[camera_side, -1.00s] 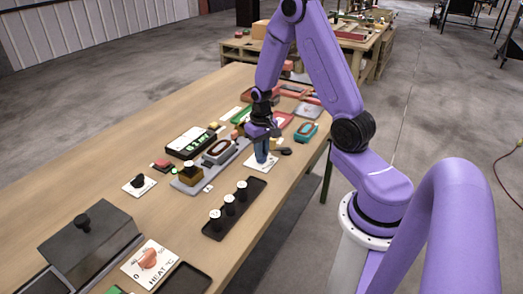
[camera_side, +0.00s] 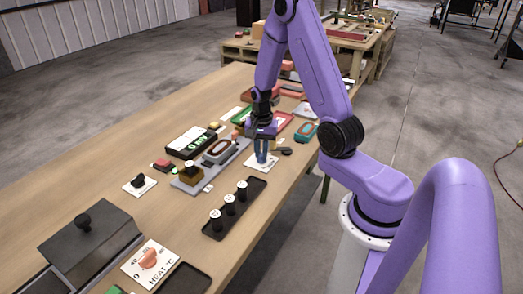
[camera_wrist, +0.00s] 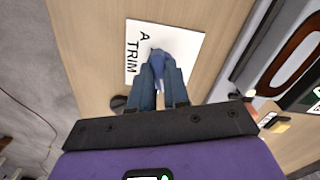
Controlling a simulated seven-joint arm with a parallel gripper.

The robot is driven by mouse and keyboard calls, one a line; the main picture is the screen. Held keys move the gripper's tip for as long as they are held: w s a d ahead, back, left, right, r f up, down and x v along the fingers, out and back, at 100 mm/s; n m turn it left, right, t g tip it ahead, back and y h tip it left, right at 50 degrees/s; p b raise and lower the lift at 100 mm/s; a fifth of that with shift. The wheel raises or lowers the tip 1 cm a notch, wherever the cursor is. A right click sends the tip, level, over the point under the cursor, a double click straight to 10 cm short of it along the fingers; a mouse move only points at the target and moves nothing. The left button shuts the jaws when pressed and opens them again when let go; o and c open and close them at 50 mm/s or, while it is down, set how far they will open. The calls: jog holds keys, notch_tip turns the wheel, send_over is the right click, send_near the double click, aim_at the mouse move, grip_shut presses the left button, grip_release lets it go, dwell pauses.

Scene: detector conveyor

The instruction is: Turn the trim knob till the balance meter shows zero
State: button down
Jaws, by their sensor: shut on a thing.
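The trim knob (camera_wrist: 158,56) is blue and sits on a white plate (camera_wrist: 191,45) lettered "A TRIM" in the wrist view. My gripper (camera_wrist: 160,72) points down over the plate, its two blue-grey fingers shut on the knob and hiding part of it. In the side view my gripper (camera_side: 262,140) is at the white plate (camera_side: 251,166) near the table's right edge. A black box with glowing green characters (camera_side: 196,142), seemingly the balance meter, lies left of it. Its characters are too small to read surely. A green-lit display (camera_wrist: 313,98) is cut off at the wrist view's right edge.
A grey base with an oval-windowed device (camera_side: 219,150) lies close left of my gripper. A dark lever (camera_side: 286,151) is just right of the plate. A heat dial (camera_side: 149,258) is at front.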

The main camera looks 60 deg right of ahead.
aim_at(261, 153)
jog(key=shift+m, duration=0.6)
jog(key=c, duration=1.1)
grip_release()
notch_tip(261, 153, up, 18)
jog(key=shift+f, duration=0.25)
